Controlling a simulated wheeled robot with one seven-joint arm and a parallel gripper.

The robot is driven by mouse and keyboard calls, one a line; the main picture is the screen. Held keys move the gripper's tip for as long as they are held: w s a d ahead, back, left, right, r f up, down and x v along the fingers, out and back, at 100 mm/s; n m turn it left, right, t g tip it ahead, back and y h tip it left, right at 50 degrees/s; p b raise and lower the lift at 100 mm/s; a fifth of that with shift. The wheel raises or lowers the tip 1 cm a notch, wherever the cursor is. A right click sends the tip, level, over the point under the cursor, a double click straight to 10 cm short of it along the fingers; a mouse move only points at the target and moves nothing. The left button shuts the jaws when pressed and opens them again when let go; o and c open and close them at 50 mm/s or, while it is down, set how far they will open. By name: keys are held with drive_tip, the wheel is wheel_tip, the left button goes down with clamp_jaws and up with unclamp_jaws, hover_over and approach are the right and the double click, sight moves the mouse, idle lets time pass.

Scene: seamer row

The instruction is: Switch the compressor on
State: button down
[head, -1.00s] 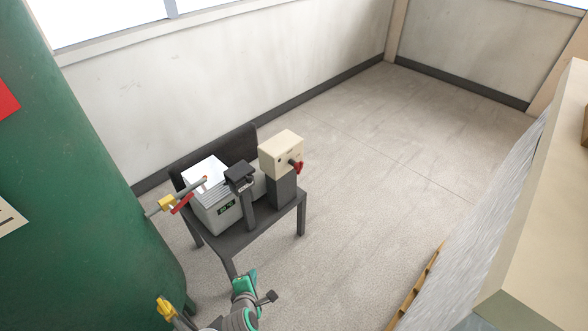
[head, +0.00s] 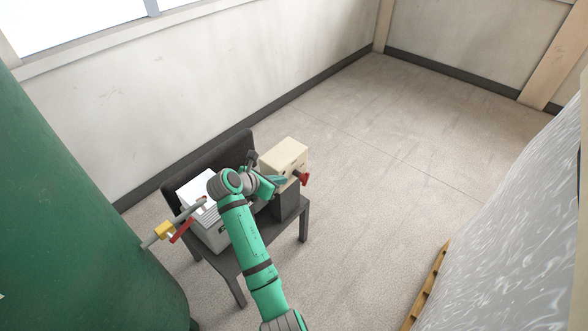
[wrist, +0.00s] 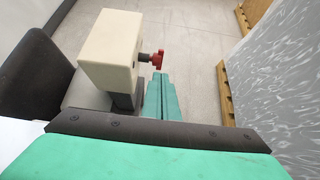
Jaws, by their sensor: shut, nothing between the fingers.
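A beige box (head: 284,157) stands on a dark grey pedestal on a dark stand (head: 232,262). A red knob (head: 304,179) on a short dark shaft sticks out of its right side. In the wrist view the box (wrist: 112,48) is ahead and left, and the red knob (wrist: 158,60) lies just beyond my fingertips. My gripper (wrist: 160,78) is shut and empty, its green fingers pointing toward the knob. In the head view my gripper (head: 285,180) is beside the box, and I cannot tell whether it touches the knob. A grey-white finned unit (head: 196,185) is partly hidden behind my arm.
A large green tank (head: 80,200) stands at the left, with a pipe carrying a yellow fitting (head: 164,230) and a red lever (head: 181,231). A film-wrapped load (head: 510,220) on a wooden pallet (head: 428,285) is at the right. Open floor (head: 390,170) lies between.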

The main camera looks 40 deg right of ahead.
approach(306, 174)
drive_tip(key=x, duration=0.4)
drive_tip(key=shift+f, duration=0.45)
drive_tip(key=shift+w+d+f, duration=0.2)
drive_tip(key=shift+d+f, duration=0.05)
drive_tip(key=shift+d, duration=0.4)
